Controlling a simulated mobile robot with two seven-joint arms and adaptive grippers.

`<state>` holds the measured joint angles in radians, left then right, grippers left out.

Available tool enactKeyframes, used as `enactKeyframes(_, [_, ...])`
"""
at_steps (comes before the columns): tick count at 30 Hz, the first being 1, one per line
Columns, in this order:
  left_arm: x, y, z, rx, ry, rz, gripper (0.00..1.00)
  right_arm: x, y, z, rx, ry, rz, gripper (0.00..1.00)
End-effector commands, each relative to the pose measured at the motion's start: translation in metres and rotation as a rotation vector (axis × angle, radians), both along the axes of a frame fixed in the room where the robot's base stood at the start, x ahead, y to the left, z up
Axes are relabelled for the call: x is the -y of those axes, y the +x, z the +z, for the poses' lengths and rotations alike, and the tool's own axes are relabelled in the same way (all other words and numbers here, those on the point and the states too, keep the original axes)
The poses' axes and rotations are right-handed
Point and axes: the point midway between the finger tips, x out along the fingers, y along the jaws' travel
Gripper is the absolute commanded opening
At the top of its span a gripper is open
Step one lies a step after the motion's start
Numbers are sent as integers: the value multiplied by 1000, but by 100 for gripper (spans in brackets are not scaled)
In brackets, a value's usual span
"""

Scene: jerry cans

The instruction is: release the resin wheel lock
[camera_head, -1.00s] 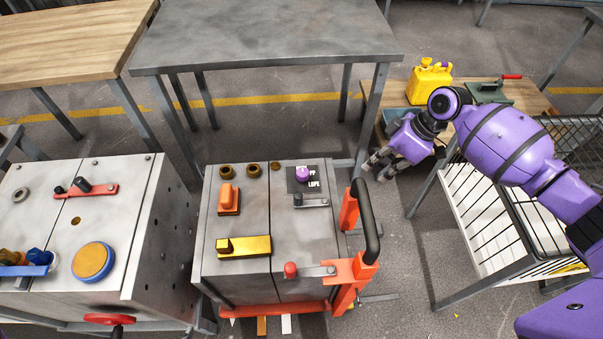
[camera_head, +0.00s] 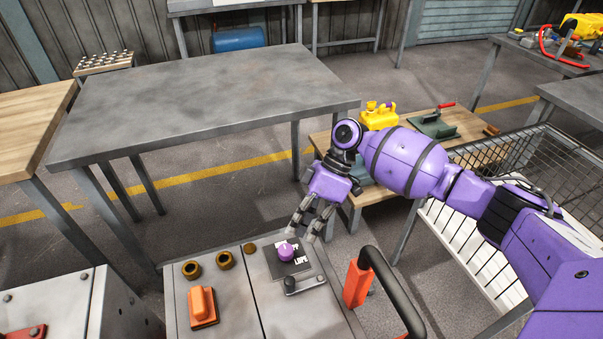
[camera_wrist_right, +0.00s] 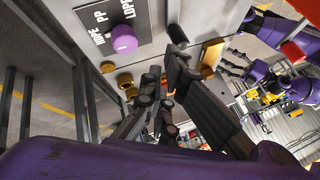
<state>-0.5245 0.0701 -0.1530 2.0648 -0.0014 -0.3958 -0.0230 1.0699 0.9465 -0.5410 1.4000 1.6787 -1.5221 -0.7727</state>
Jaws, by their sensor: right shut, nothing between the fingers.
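My right gripper (camera_head: 305,235) is shut and empty, just beyond the purple knob at the machine's far edge. In the right wrist view its fingers (camera_wrist_right: 163,76) partly cover the lever area. Dark fingers on a purple arm, probably my left gripper (camera_wrist_right: 236,64), show small there.
An orange handle block (camera_head: 202,306) and brass rings (camera_head: 225,260) are on the machine top. A black-gripped orange handle (camera_head: 385,280) rises at its right. A wire cart (camera_head: 500,165) and a low bench with a yellow jerry can (camera_head: 380,116) stand beyond.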

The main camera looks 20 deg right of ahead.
Motion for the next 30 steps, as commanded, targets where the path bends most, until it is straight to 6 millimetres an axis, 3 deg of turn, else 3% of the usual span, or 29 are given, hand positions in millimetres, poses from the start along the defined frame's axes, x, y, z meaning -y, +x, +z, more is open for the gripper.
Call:
enactKeyframes(7, [-1, -8, -3, -16, 1, 3, 65, -5, 0, -4, 3, 0, 2, 0])
enactKeyframes(21, [-2, -11, -3, -21, 2, 4, 65, -47, -20, -66, 2, 1, 1, 0])
enactKeyframes(30, [-1, -3, 0, -6, 1, 1, 65, -56, -23, -79, 4, 0, 0, 0])
